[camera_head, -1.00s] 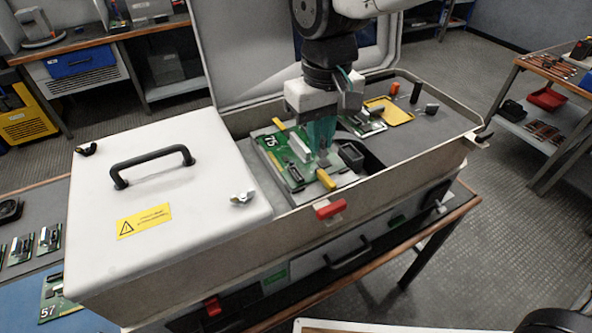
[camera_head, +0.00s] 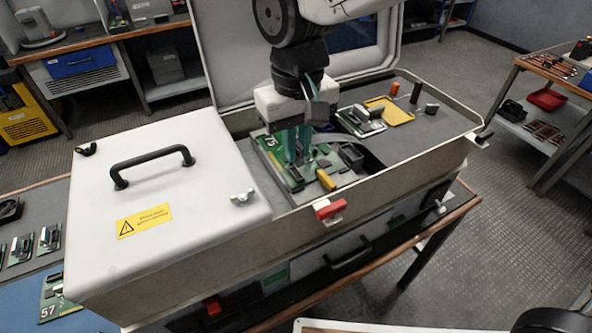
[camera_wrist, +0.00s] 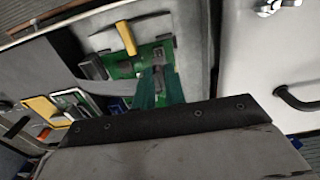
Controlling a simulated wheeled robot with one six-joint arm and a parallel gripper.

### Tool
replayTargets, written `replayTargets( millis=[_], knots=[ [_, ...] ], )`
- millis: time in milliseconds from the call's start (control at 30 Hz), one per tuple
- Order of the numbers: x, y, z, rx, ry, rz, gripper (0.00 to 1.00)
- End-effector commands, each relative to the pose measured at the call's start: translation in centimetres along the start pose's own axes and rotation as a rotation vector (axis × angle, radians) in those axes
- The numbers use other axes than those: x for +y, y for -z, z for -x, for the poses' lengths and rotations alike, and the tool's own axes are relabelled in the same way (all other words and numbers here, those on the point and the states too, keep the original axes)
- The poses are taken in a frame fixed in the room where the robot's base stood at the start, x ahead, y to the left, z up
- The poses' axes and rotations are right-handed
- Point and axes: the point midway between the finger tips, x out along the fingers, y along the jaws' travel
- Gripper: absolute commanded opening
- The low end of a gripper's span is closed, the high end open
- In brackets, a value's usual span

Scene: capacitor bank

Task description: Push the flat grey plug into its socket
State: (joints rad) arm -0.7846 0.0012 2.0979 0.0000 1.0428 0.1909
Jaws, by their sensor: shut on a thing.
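My gripper (camera_head: 297,158) is low over the left part of the green circuit board (camera_head: 268,161) in the open case. Its green fingers are shut on the flat grey plug (camera_wrist: 159,77), which shows as a small grey piece between the fingertips in the wrist view. The fingers hide most of the plug and the board beneath it. I cannot make out the socket or tell whether the plug touches it.
A yellow lever (camera_head: 326,180) stands at the board's near edge, with a black block (camera_head: 351,156) to its right. A second board (camera_head: 360,121) and a yellow tray (camera_head: 393,110) lie farther back. The white lid (camera_head: 165,185) with a black handle is at left.

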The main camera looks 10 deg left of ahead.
Motion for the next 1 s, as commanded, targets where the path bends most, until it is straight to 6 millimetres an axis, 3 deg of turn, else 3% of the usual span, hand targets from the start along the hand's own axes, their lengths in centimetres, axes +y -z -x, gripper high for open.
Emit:
replayTargets(
  millis=[1000],
  knots=[
    [0.0,0.0,-1.8,0.0,0.0,0.001,0.0]
  ],
)
